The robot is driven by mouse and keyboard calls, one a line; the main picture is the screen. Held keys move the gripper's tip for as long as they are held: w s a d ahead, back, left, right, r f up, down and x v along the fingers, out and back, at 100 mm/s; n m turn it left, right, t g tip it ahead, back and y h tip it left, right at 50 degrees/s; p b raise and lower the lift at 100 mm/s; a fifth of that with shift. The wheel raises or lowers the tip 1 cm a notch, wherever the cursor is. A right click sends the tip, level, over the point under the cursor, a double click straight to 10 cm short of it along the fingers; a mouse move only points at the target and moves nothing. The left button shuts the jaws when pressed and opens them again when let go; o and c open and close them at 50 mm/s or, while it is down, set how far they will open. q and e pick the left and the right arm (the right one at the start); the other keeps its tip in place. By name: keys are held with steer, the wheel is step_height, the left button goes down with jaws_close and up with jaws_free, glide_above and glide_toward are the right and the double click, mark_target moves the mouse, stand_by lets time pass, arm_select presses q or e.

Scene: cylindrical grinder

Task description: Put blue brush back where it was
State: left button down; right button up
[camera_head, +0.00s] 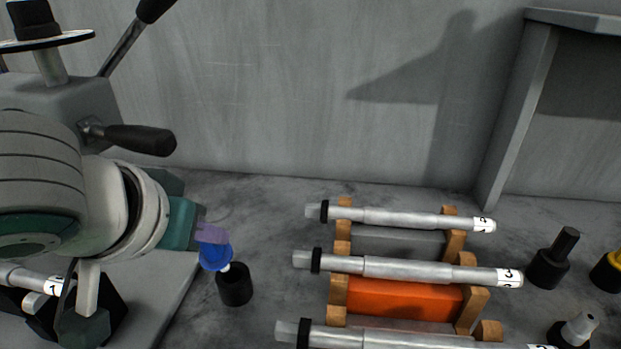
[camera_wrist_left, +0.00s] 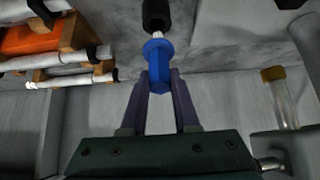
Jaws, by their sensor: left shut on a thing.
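The blue brush (camera_head: 215,256) is held by my left gripper (camera_head: 210,234), whose purple fingers are shut on its blue body. The brush also shows in the left wrist view (camera_wrist_left: 157,68), between the fingertips (camera_wrist_left: 160,82). Its pale end points toward a black cylindrical holder (camera_head: 235,288) standing on the grey surface. The holder also shows in the left wrist view (camera_wrist_left: 156,14), beyond the pale end. The pale end is close to the holder's rim; I cannot tell whether it touches. My right gripper is not in view.
Right of the holder, a wooden rack (camera_head: 339,291) carries numbered metal shafts (camera_head: 430,269) above an orange block (camera_head: 405,297). Black-based pieces (camera_head: 548,268) stand at the far right. A grey machine-like body with a black-handled lever (camera_head: 140,139) is at the left.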

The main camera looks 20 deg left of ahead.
mark_target(219, 249)
arm_select(q)
steer(key=f, duration=0.1)
steer(key=w+f+b, duration=0.1)
steer(key=f, duration=0.2)
steer(key=shift+w+a+f, duration=0.15)
steer(key=shift+w+f, duration=0.05)
steer(key=shift+w, duration=0.05)
steer(key=shift+w+f+b, duration=0.15)
steer(key=shift+f+b, duration=0.35)
steer(key=shift+f, duration=0.15)
steer(key=shift+w+a+r+p, duration=0.15)
steer(key=shift+w+r+p, duration=0.05)
steer(key=shift+w+p, duration=0.2)
steer(key=g, duration=0.1)
steer(key=w+g, duration=0.1)
steer(key=g, duration=0.1)
steer(key=shift+w+a+f+h+p, duration=0.2)
steer(key=shift+w+f+h+p, duration=0.1)
steer(key=shift+h, duration=0.1)
steer(key=shift+f, duration=0.15)
